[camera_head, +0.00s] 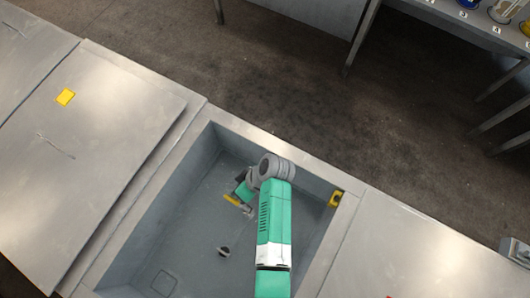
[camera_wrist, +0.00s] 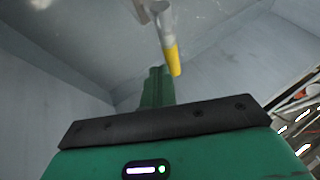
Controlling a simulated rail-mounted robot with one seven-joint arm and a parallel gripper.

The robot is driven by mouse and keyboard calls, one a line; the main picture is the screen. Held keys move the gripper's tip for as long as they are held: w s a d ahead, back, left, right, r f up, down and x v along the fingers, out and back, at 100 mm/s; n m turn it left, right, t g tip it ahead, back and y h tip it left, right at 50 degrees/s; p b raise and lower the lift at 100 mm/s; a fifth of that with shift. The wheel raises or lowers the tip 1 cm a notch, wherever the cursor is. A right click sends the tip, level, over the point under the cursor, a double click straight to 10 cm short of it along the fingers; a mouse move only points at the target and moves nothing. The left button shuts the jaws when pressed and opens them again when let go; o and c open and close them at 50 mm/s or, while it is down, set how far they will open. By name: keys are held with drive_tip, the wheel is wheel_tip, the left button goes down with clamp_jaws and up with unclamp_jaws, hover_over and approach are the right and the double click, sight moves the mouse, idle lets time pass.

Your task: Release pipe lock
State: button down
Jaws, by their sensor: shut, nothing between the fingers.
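The pipe lock seems to be the grey fitting with a yellow-tipped lever (camera_head: 231,200) inside the sunken grey basin (camera_head: 190,245). In the wrist view the yellow lever end (camera_wrist: 172,60) sits on a grey stem. My gripper (camera_head: 243,190) is down in the basin close to the lever, partly hidden by my own wrist. In the wrist view my gripper's green fingers (camera_wrist: 157,88) are together and empty. They appear just beside the yellow end; I cannot tell whether they touch it.
The basin walls surround my gripper. A dark round drain (camera_head: 223,251) lies on the basin floor. A yellow block (camera_head: 335,199) is on the right wall. A rack (camera_head: 480,18) with items stands at upper right.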

idle(0.4)
drive_tip(key=w+d+r, duration=0.5)
drive_tip(key=d+r, duration=0.2)
drive_tip(key=r, duration=0.2)
drive_tip(key=shift+w+b, duration=0.2)
drive_tip(key=shift+b, duration=0.15)
